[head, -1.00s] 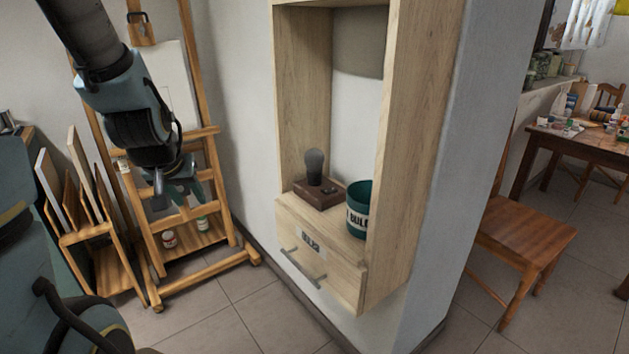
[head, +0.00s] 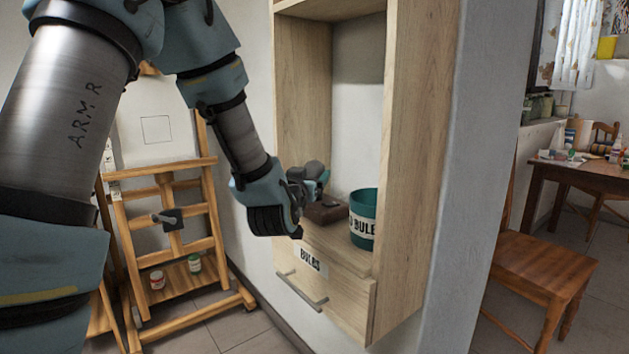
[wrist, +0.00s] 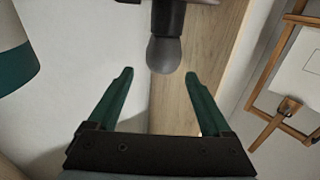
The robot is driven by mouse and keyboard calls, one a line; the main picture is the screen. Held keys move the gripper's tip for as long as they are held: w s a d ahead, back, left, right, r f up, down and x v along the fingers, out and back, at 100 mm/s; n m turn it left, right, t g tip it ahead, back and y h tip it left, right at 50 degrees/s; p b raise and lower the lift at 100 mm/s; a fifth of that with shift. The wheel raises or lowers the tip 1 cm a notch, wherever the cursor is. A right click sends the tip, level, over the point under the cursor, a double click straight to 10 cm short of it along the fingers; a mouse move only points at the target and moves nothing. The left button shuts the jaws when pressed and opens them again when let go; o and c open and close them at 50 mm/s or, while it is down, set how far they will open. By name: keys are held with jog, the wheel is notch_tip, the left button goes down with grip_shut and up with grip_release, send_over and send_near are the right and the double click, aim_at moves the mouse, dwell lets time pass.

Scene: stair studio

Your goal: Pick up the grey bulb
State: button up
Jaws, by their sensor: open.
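The grey bulb (head: 314,168) stands on a small brown wooden base (head: 327,212) on the shelf of the wall cabinet. My gripper partly covers it in the head view. The two green fingers are open. The bulb lies just beyond the fingertips, roughly in line with the gap between them, and nothing is held.
A teal bin with a white label (head: 363,224) stands right of the base; the wrist view also shows it (wrist: 14,50). The cabinet's side panels (head: 415,150) flank the shelf. A drawer (head: 335,285) is below. An easel (head: 165,215) stands left and a chair (head: 540,270) right.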

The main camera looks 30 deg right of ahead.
aim_at(312, 172)
jog(key=shift+f+p+x, duration=0.15)
jog(key=shift+p+x, duration=0.1)
jog(key=shift+x, duration=1.45)
jog(key=shift+f+p+x, duration=0.1)
jog(key=shift+p+x, duration=0.15)
jog(key=shift+x, duration=1.45)
jog(key=shift+w+a, duration=0.1)
jog(key=shift+a, duration=0.1)
jog(key=c, duration=1.1)
